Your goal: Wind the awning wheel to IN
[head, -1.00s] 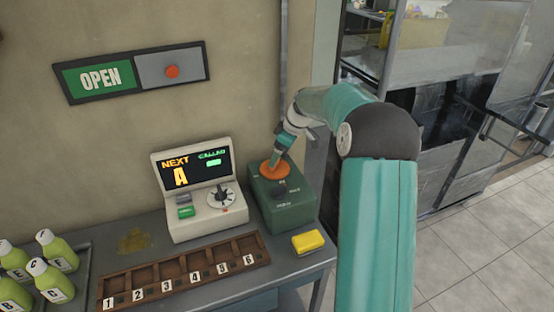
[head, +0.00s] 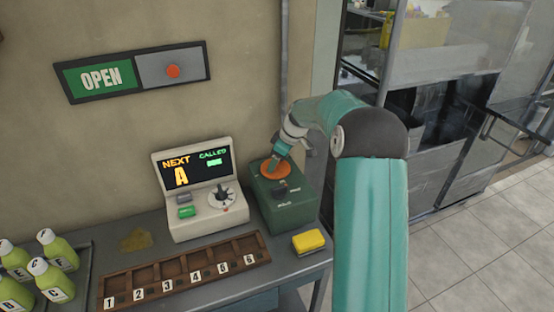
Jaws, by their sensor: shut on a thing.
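The orange wheel (head: 264,172) lies on top of a dark green box (head: 297,213) at the right end of the bench. My gripper (head: 274,166) points down onto the wheel and is shut on it, toward its right side. The fingertips are small in this view, and the exact grip is hard to see. A dark knob or lever (head: 283,188) sits on the box's front, with small lettering that I cannot read.
Left of the box stands a cream console (head: 203,220) showing "NEXT A". A wooden numbered rack (head: 180,270) and a yellow sponge-like block (head: 308,241) lie in front. Green bottles (head: 50,280) stand far left. An OPEN sign (head: 99,79) hangs on the wall.

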